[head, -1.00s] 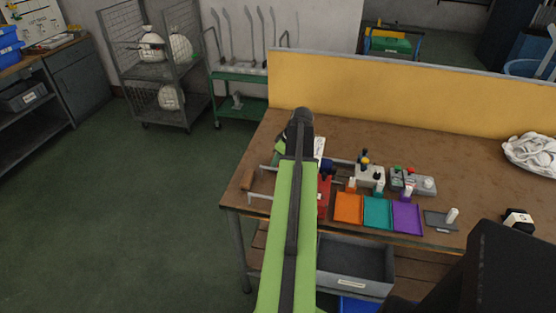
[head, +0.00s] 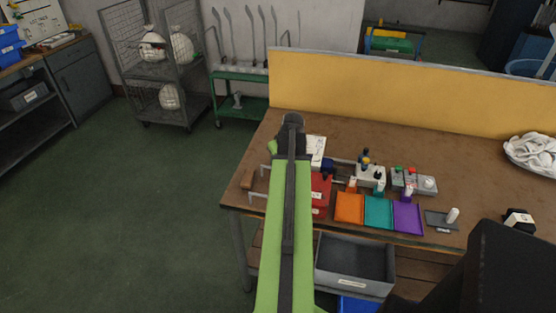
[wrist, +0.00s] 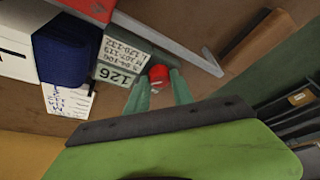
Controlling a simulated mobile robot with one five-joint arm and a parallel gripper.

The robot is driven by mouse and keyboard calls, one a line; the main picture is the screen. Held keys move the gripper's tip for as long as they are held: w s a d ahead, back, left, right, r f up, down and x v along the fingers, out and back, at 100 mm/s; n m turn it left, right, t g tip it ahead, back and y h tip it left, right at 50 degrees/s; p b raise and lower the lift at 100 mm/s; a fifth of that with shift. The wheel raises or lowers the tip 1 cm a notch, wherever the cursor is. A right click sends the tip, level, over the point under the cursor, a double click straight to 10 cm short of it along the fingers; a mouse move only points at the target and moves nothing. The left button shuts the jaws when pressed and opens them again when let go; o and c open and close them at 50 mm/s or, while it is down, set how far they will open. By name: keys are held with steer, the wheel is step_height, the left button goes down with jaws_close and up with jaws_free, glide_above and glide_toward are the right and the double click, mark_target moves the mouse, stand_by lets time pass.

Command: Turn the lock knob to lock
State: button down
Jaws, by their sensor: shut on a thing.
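A red knob (wrist: 159,73) shows in the wrist view, beside a grey-green block (wrist: 115,75) with a "126" label and printed lines. My gripper (wrist: 158,80) has its two green fingers on either side of the red knob and is shut on it. The fingers cover part of the knob, and its turn position is hard to read. In the head view, my arm hides the knob and most of the gripper at the left end of the workbench (head: 450,185).
A dark blue block (wrist: 66,46), a white box (wrist: 18,45) and a metal bar (wrist: 180,45) lie close by in the wrist view. In the head view, orange (head: 349,208), teal (head: 378,212) and purple (head: 408,217) trays stand right of my arm. A yellow panel (head: 400,95) backs the bench.

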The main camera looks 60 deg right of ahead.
steer(key=c, duration=1.1)
jaws_free()
